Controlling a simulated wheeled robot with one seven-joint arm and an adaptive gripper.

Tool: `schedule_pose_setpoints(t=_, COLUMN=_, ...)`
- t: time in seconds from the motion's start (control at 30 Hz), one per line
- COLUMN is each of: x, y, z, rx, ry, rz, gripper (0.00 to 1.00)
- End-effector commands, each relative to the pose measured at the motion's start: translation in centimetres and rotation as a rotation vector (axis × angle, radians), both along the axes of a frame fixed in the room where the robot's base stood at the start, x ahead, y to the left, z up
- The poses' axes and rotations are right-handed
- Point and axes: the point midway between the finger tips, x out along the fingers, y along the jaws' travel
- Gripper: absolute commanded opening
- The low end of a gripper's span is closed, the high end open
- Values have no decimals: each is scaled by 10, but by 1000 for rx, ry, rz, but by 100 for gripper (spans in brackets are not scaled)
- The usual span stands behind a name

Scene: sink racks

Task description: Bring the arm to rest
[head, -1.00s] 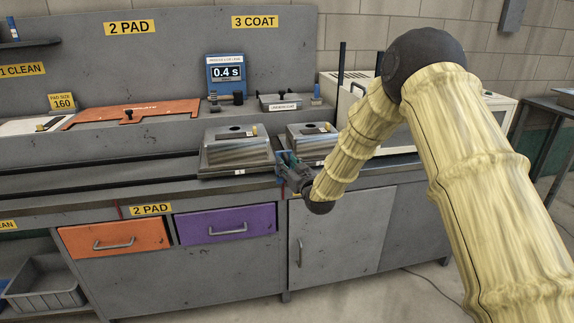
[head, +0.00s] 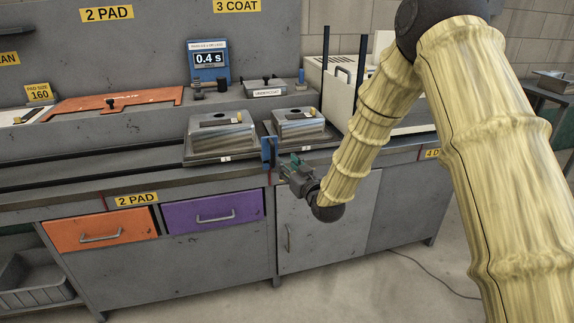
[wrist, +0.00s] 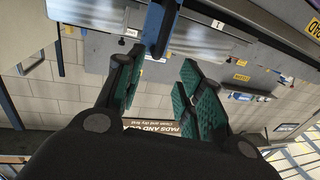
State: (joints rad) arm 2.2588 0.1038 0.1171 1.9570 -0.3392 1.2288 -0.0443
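My gripper (head: 284,163) is in front of the counter, pointing left toward its front edge, at the end of my yellow-sleeved arm. In the wrist view its teal-padded fingers (wrist: 160,72) stand apart with nothing between them. A blue upright piece (head: 269,152) stands at the counter's front edge, just left of the fingertips. It also shows in the wrist view (wrist: 158,28), just beyond the left fingertip; whether they touch I cannot tell.
An orange drawer (head: 98,231), a purple drawer (head: 213,211) and a grey cabinet door (head: 325,245) are shut below. The floor in front is open.

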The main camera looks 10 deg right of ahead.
Motion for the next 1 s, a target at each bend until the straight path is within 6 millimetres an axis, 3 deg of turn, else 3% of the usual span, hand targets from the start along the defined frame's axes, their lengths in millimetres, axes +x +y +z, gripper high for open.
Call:
schedule_pose_setpoints(t=0.13, x=0, y=0, z=-1, rx=0, ry=3, rz=-1, gripper=37)
schedule_pose_setpoints(t=0.23, x=-6, y=-1, z=-15, rx=-3, ry=35, rz=-5, gripper=37)
schedule_pose_setpoints(t=0.33, x=-21, y=-5, z=-46, rx=-10, ry=108, rz=-16, gripper=37)
schedule_pose_setpoints(t=0.43, x=-48, y=-11, z=-93, rx=-22, ry=221, rz=-33, gripper=37)
schedule_pose_setpoints(t=0.7, x=-147, y=-29, z=-212, rx=-59, ry=555, rz=-85, gripper=37)
schedule_pose_setpoints(t=0.87, x=-220, y=-41, z=-269, rx=-85, ry=751, rz=-118, gripper=37)
schedule_pose_setpoints(t=1.0, x=-290, y=-52, z=-308, rx=-109, ry=924, rz=-148, gripper=37)
